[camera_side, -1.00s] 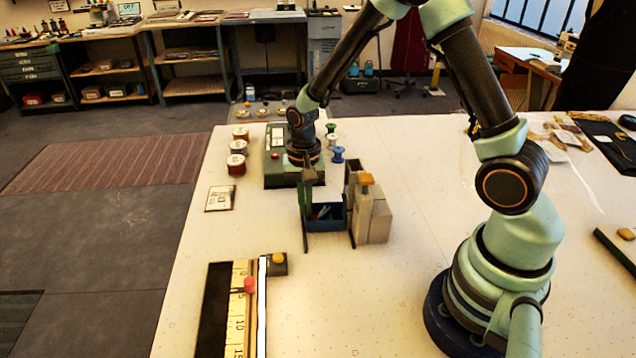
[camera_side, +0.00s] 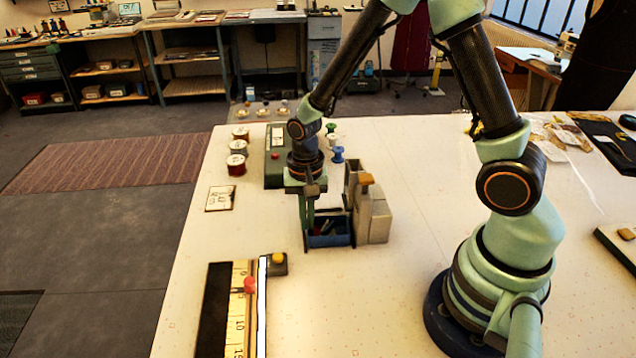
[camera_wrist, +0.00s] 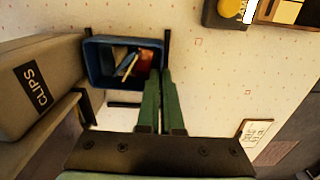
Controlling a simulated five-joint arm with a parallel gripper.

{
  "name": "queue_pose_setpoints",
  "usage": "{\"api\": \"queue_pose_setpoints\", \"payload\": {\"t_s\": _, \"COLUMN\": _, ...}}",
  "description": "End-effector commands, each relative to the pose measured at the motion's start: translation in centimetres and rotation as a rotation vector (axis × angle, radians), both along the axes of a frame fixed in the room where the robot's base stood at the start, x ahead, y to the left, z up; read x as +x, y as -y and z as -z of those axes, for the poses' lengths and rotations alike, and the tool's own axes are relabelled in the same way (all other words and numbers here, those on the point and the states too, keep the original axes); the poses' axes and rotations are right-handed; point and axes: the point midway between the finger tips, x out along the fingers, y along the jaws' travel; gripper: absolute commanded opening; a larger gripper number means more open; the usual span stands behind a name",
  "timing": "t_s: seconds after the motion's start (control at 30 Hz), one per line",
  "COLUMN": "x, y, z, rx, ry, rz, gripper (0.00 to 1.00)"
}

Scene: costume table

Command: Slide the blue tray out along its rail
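The blue tray (camera_side: 330,240) sits open-topped at the left side of a grey box (camera_side: 377,220), with small coloured things inside. In the wrist view the tray (camera_wrist: 101,66) is next to the box marked CLIPS (camera_wrist: 35,88). My gripper (camera_side: 308,245) points down at the tray's left end. In the wrist view my gripper's (camera_wrist: 160,76) two green fingers are close together, with their tips at the tray's right wall near its lower corner. The fingers hide that corner, so the exact contact is hard to see.
A ruler board (camera_side: 239,310) with a red slider (camera_side: 250,285) lies at the front left. A dark green unit (camera_side: 277,170), spools (camera_side: 237,165) and a small card (camera_side: 221,198) stand behind and left. The tabletop left of the tray is clear.

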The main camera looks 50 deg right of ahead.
Motion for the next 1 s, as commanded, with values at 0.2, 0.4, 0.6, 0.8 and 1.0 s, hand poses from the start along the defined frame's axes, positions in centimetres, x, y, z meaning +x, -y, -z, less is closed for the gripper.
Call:
{"api": "queue_pose_setpoints", "payload": {"t_s": 0.2, "x": -1.7, "y": -1.7, "z": 0.0, "rx": 0.0, "ry": 0.0, "rz": -0.003, "gripper": 0.0}}
{"api": "queue_pose_setpoints", "payload": {"t_s": 0.4, "x": -3.0, "y": -3.1, "z": 0.0, "rx": 0.0, "ry": 0.001, "rz": -0.002, "gripper": 0.0}}
{"api": "queue_pose_setpoints", "payload": {"t_s": 0.6, "x": -3.8, "y": -3.8, "z": 0.0, "rx": 0.0, "ry": 0.0, "rz": -0.001, "gripper": 0.0}}
{"api": "queue_pose_setpoints", "payload": {"t_s": 0.8, "x": -4.0, "y": -3.9, "z": 0.0, "rx": -0.001, "ry": -0.001, "rz": 0.001, "gripper": 0.0}}
{"api": "queue_pose_setpoints", "payload": {"t_s": 1.0, "x": -4.0, "y": -3.9, "z": 0.0, "rx": 0.0, "ry": -0.001, "rz": 0.001, "gripper": 0.07}}
